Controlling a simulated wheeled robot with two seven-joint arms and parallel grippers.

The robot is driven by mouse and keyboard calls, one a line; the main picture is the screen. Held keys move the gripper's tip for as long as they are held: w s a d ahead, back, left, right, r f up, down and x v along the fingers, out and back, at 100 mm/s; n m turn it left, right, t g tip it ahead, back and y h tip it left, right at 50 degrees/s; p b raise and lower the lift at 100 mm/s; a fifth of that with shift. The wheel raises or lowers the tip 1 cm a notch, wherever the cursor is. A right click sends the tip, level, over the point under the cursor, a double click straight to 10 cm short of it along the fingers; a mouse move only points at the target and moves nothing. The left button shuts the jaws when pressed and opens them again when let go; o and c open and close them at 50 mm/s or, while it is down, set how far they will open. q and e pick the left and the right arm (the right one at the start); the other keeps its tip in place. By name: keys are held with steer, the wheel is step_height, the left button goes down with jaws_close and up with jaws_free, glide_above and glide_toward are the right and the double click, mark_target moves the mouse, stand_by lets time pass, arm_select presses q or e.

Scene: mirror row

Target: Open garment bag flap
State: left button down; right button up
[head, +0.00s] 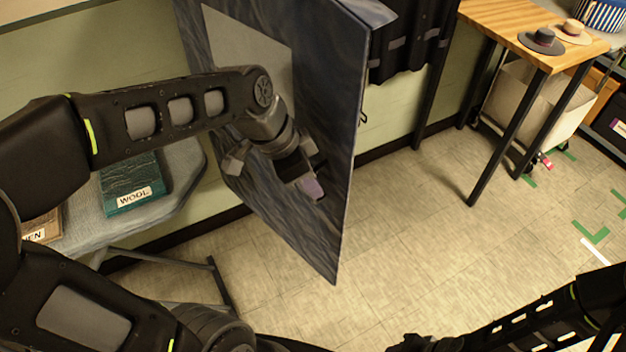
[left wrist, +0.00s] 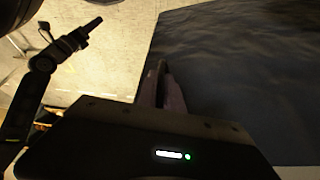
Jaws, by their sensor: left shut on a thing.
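The garment bag flap (head: 300,130) is a dark blue, wavy-patterned panel with a grey window (head: 252,50). It stands out from the wall at an angle in the head view. It also fills the upper right of the left wrist view (left wrist: 235,75). My left gripper (head: 311,186) is at the flap's face near its right edge, shut on it by a small purplish part. The exact grip is hard to see. A dark garment (head: 408,45) hangs behind the flap. My right gripper (head: 410,343) is low at the bottom edge, small and dark, its jaws unclear.
A grey table (head: 180,175) at left holds a teal box (head: 133,185) marked WOOL. A wooden table (head: 508,22) with hats (head: 543,40) stands at the upper right, a pale wheeled bin (head: 545,105) beneath it. The tiled floor (head: 420,240) between is clear.

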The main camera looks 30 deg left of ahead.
arm_select(q)
steer(key=c, duration=1.5)
jaws_free()
steer(key=shift+a+r, duration=0.1)
steer(key=shift+r, duration=0.05)
steer(key=v, duration=0.7)
steer(key=shift+r, duration=0.3)
steer(key=shift+s, duration=0.15)
